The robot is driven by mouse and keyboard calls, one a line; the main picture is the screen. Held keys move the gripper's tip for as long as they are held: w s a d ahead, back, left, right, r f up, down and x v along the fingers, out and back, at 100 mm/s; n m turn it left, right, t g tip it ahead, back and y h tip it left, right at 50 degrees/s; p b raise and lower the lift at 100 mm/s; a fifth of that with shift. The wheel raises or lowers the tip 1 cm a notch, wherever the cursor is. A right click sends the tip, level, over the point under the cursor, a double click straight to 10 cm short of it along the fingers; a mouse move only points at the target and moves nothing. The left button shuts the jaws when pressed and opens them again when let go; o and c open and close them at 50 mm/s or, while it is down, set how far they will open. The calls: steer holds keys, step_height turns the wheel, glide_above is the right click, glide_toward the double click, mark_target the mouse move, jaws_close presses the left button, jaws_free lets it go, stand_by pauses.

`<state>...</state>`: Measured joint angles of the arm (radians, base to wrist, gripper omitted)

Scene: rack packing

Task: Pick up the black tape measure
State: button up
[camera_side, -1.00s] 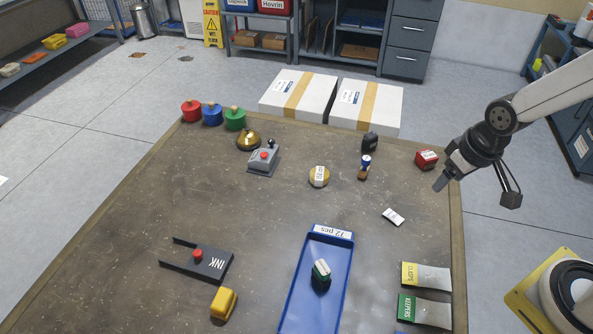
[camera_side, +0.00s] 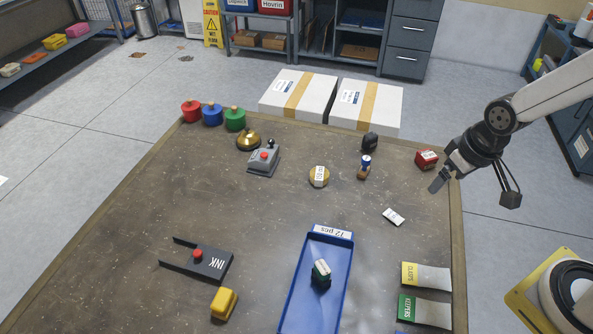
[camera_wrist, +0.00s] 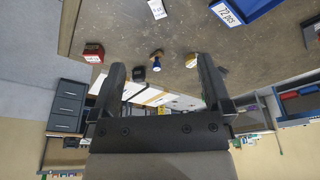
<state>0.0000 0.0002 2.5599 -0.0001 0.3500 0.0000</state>
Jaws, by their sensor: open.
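The black tape measure (camera_side: 370,142) stands near the far edge of the table, in front of the right white box. In the wrist view the black tape measure (camera_wrist: 139,74) shows small, between my two fingers. My gripper (camera_side: 437,185) is above the right side of the table in the side view, to the right of the tape measure and clear of it. In the wrist view my gripper (camera_wrist: 158,75) has its fingers wide apart with nothing between them.
A red block (camera_side: 427,159) sits close to my gripper at the table's right edge. A blue tray (camera_side: 341,275) lies in front.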

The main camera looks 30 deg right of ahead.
steer(key=w+a+f+m+y, duration=0.3)
steer(key=w+f+m+y, duration=0.15)
steer(key=w+m, duration=0.55)
steer(key=m+t+y, duration=0.1)
steer(key=m+t, duration=0.6)
steer(key=m, duration=1)
glide_above(374, 139)
steer(key=s+a, duration=0.7)
steer(key=a, duration=0.2)
steer(key=f, duration=0.9)
steer(key=shift+s+d, duration=0.15)
steer(key=shift+d, duration=0.1)
steer(key=w+d+f+m+t+h, duration=0.1)
steer(key=d+m, duration=0.1)
steer(key=d, duration=0.1)
steer(key=w+d+f+m+t+h, duration=0.1)
steer(key=d+f+m+h, duration=0.1)
steer(key=d+m, duration=0.1)
steer(key=w+d+f+m+t+h, duration=0.1)
steer(key=d+f+m+t, duration=0.1)
steer(key=d+m, duration=0.1)
steer(key=shift+w+f+h, duration=0.15)
steer(key=shift+w+h, duration=0.1)
steer(key=shift+x, duration=1.25)
steer(key=shift+w+f, duration=0.15)
steer(key=shift+x, duration=2.45)
